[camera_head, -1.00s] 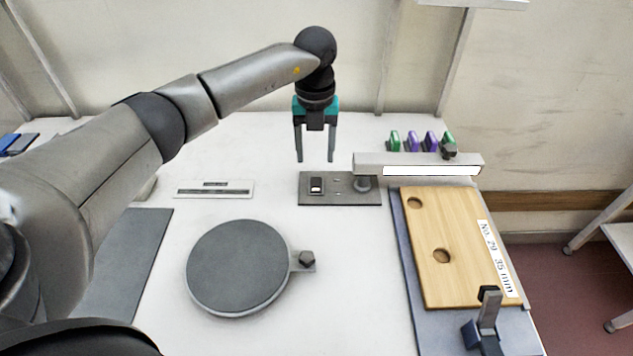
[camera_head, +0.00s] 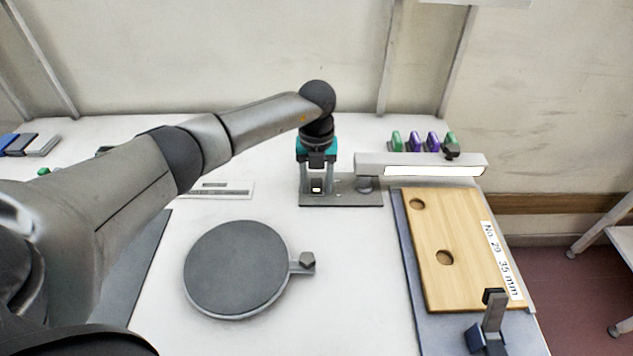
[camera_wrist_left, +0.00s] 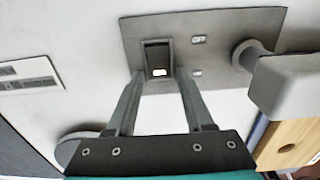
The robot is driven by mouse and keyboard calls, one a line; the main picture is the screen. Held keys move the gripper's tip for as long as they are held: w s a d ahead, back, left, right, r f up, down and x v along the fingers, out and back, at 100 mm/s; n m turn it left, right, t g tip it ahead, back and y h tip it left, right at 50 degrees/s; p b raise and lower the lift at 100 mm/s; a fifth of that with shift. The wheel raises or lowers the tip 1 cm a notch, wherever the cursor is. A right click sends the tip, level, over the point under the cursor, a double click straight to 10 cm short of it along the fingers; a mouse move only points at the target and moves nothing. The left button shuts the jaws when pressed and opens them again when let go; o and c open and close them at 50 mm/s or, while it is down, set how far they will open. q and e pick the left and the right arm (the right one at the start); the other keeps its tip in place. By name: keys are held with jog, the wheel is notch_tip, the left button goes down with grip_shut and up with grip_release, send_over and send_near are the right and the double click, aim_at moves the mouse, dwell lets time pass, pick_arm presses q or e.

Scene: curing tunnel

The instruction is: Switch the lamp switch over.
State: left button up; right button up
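The lamp switch (camera_head: 316,187) is a dark rocker with a white mark, set on a grey plate (camera_head: 342,199). In the left wrist view the switch (camera_wrist_left: 157,52) shows its white mark at the end nearer my gripper. My left gripper (camera_head: 317,191), with a teal body and grey fingers, is low over the plate. In the left wrist view its open fingers (camera_wrist_left: 159,77) reach toward the two sides of the switch, with nothing held between them. I cannot tell whether they touch it. Small labels, one reading OFF (camera_wrist_left: 199,40), sit beside the switch. My right gripper is out of view.
A pale lamp bar (camera_head: 370,159) on a short post stands right of the switch. Green and purple pieces (camera_head: 415,142) stand behind it. A round grey disc (camera_head: 236,268) lies in front, and a wooden board (camera_head: 440,220) with holes at right. White table between them is clear.

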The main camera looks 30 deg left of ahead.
pick_arm(q)
grip_shut()
dwell(0.3)
